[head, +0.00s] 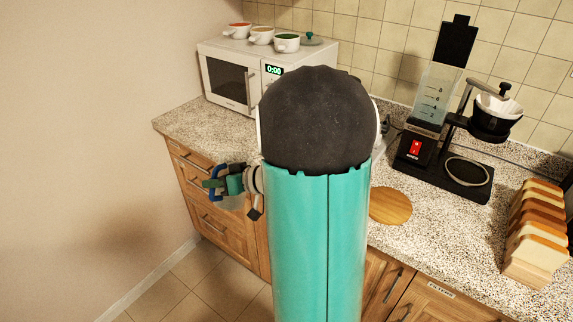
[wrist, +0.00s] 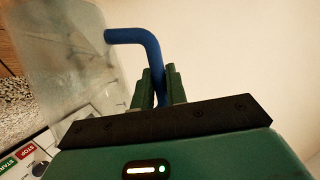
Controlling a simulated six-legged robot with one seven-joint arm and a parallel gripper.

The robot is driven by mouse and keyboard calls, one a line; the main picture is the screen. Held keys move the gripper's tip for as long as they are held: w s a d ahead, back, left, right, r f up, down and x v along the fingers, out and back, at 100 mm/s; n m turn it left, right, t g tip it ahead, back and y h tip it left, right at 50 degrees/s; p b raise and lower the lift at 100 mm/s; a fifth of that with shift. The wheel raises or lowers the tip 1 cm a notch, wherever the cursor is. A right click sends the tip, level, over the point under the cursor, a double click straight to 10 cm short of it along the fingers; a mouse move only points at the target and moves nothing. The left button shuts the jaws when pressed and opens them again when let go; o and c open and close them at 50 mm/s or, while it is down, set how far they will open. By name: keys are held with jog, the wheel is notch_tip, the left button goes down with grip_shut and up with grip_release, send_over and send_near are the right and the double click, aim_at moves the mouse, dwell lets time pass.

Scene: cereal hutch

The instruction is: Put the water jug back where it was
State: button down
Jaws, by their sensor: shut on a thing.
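The water jug (wrist: 65,60) is a clear, see-through vessel with a blue handle (wrist: 150,42). It fills the upper left of the wrist view and looks tilted there. My gripper (wrist: 160,88) is shut on the blue handle. In the head view my gripper (head: 214,184) is left of my arm, in front of the counter's left drawers, with the blue handle showing at its tip. The jug's clear body is hard to make out there.
A white microwave (head: 232,82) carries several small bowls. A coffee machine (head: 420,150) with a clear marked tank, a round wooden board (head: 390,206) and a bread rack (head: 536,240) stand on the speckled counter (head: 445,228). A bare wall (head: 80,130) is on the left.

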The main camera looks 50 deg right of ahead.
jog(key=s+d+r+n+h, duration=0.2)
jog(key=s+d+r+h, duration=0.2)
jog(key=s+d+r, duration=1)
jog(key=shift+t, duration=0.3)
jog(key=shift+w+d+f, duration=0.65)
jog(key=shift+w+f, duration=1.2)
jog(key=shift+f, duration=0.45)
jog(key=shift+w+d+f, duration=0.7)
jog(key=shift+w+f, duration=1.2)
jog(key=shift+f, duration=0.4)
jog(key=shift+w+d+f, duration=0.65)
jog(key=shift+w+f, duration=1.2)
jog(key=shift+f, duration=0.55)
jog(key=c, duration=1.4)
grip_release()
jog(key=shift+f, duration=0.1)
